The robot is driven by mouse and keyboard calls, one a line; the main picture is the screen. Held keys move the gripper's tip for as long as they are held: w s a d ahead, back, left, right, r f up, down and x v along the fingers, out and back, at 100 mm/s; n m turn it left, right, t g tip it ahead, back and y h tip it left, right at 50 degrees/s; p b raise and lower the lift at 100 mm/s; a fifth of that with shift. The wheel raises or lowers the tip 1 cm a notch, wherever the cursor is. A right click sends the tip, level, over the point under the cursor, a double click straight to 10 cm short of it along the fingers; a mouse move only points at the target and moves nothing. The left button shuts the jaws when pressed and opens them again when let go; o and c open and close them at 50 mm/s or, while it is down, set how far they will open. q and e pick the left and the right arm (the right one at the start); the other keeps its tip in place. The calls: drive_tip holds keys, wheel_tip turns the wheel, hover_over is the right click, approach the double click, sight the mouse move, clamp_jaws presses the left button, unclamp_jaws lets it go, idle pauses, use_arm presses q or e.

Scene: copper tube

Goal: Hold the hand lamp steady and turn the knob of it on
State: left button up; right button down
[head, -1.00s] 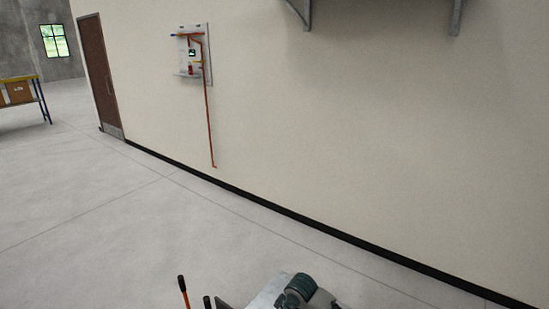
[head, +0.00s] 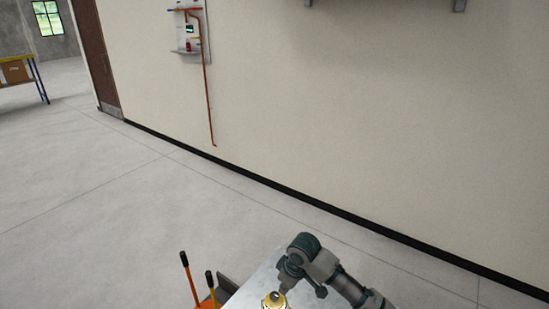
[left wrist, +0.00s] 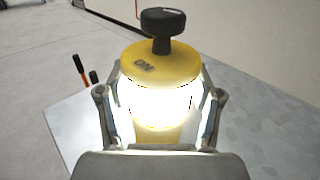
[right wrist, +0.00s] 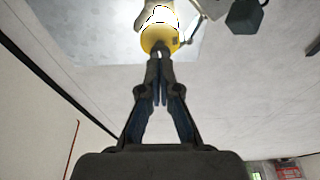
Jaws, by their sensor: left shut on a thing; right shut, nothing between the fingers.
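The hand lamp is yellow with a black knob (left wrist: 162,30) on top and the word ON on its cap (left wrist: 150,62). Its body (left wrist: 155,105) glows bright white in the left wrist view. My left gripper (left wrist: 160,115) is shut around the lamp body, which stands upright between its fingers. In the head view the lamp top (head: 273,299) shows at the bottom edge. In the right wrist view my right gripper (right wrist: 158,60) is shut and empty, its tips in line with the lamp's yellow cap (right wrist: 158,38). The left wrist view shows no finger on the knob.
A pale metal tabletop (head: 262,272) lies around and below the lamp. An orange cart with two upright handles (head: 187,270) stands at its left. A copper tube (head: 206,90) runs down the wall beyond. The floor between is clear.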

sight(274, 297)
drive_tip(key=shift+s+d+x, duration=0.1)
drive_tip(key=shift+d+x, duration=0.1)
drive_tip(key=shift+x, duration=0.8)
drive_tip(key=shift+s+d+x, duration=0.1)
drive_tip(key=shift+d+x, duration=0.05)
drive_tip(key=shift+x, duration=0.8)
drive_tip(key=shift+d+x, duration=0.2)
drive_tip(key=shift+x, duration=0.8)
drive_tip(key=shift+f, duration=0.15)
drive_tip(key=shift+w+a, duration=0.15)
drive_tip(key=shift+a, duration=0.2)
